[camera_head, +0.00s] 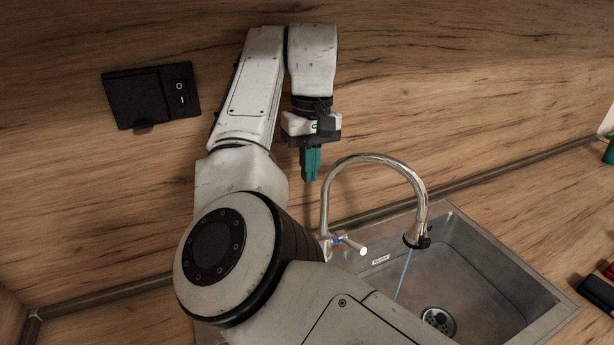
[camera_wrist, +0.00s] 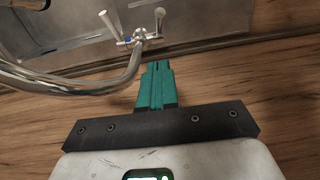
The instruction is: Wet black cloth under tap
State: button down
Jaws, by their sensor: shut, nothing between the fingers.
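The chrome tap (camera_head: 374,158) arches over the steel sink (camera_head: 480,270) in the head view. A thin blue stream of water (camera_head: 404,272) runs from its spout toward the drain. Its lever handles (camera_head: 347,244) are at the foot of the tap and also show in the wrist view, where the tap (camera_wrist: 70,84) curves at the left. My gripper (camera_head: 311,178), with teal fingers, points down to the left of the tap arch, above the handles and apart from them. The fingers (camera_wrist: 155,66) are shut and empty. I see no black cloth in either view.
A black switch panel (camera_head: 150,95) is on the wood splashback at the upper left. Dark and red objects (camera_head: 602,288) and a green bottle (camera_head: 609,150) sit on the counter at the right edge. My arm hides the counter left of the sink.

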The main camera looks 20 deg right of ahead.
jog(key=shift+s+a+f+p, duration=0.2)
jog(key=shift+s+f, duration=0.35)
jog(key=shift+f, duration=1.25)
jog(key=shift+s+a+f+p, duration=0.2)
jog(key=shift+s+f, duration=0.3)
jog(key=shift+f, duration=1.35)
jog(key=shift+s+a+f+p, duration=0.1)
jog(key=shift+s+f+p, duration=0.35)
jog(key=shift+f, duration=1.35)
jog(key=shift+s, duration=0.1)
